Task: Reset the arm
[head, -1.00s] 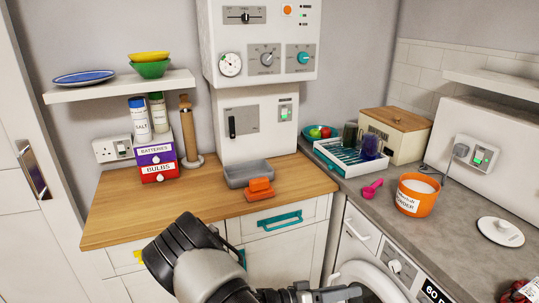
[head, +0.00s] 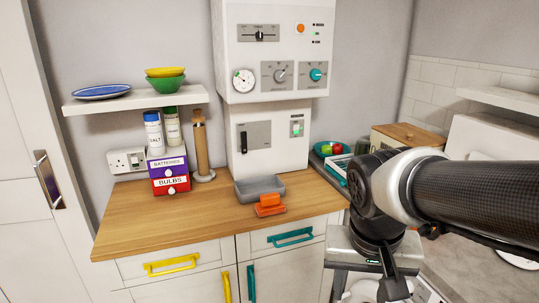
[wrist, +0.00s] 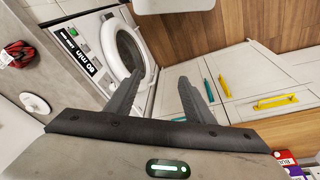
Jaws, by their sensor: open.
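My gripper (wrist: 160,80) shows in the wrist view with its two dark fingers spread apart and nothing between them. It points down towards the floor in front of the washer and the white cupboards. In the head view my arm comes in from the right and bends down at the wrist, in front of the grey counter. The gripper end (head: 394,286) hangs low there, partly hidden by the arm.
The wooden worktop (head: 140,218) holds a grey tray (head: 258,188) with an orange item (head: 269,205) at its front. A red item (wrist: 16,52) and white lid (wrist: 35,103) lie on the grey counter.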

